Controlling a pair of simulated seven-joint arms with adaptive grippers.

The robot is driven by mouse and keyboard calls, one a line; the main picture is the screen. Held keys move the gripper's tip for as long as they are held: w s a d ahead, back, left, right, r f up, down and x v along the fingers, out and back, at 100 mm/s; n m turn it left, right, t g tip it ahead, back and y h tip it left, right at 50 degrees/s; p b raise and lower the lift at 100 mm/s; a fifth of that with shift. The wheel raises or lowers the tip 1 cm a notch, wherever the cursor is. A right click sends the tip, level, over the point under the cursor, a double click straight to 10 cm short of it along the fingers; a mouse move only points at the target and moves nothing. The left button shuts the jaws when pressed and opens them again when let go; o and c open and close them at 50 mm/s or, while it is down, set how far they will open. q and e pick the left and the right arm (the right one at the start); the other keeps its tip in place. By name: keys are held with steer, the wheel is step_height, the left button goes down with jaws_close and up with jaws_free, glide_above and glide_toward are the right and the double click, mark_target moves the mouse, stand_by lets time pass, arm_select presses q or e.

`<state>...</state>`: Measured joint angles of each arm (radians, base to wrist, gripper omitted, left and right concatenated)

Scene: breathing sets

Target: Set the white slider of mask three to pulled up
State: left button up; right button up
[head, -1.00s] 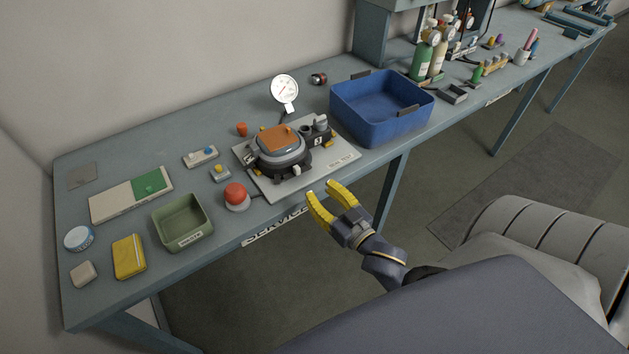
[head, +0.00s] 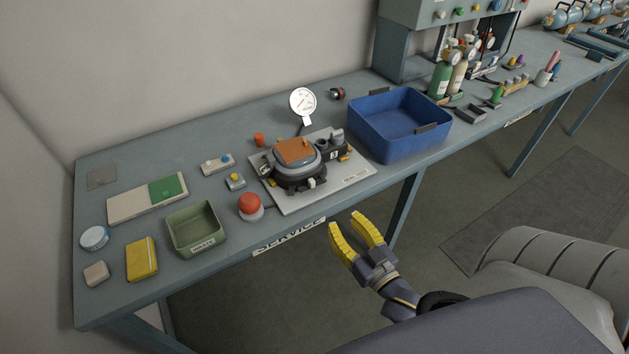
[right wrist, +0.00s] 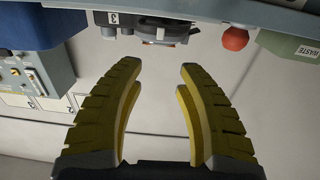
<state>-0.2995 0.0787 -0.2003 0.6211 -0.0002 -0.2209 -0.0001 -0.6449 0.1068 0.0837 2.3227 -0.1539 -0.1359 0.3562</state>
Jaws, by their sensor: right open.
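A dark mask (head: 297,172) with a brown top lies on a pale test plate (head: 352,177) on the bench. A small white piece (head: 311,183), which looks like the slider, shows on the mask's front side. Whether it is up or down is too small to tell. A "3" label (right wrist: 113,18) shows beside the mask in the right wrist view. My right gripper (head: 344,219) is open and empty, in front of the bench edge and apart from the mask. The right wrist view shows its yellow fingers (right wrist: 161,64) spread, with the mask beyond them. My left gripper is not in view.
A blue bin (head: 398,124) stands right of the plate. A red button (head: 250,205) and a green waste tray (head: 196,229) stand to its left. A round gauge (head: 302,101) rises behind the mask. Space in front of the bench is clear.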

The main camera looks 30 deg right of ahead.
mark_target(313, 183)
steer(key=w, duration=1.7)
steer(key=shift+d, duration=0.2)
steer(key=shift+o, duration=0.2)
jaws_close()
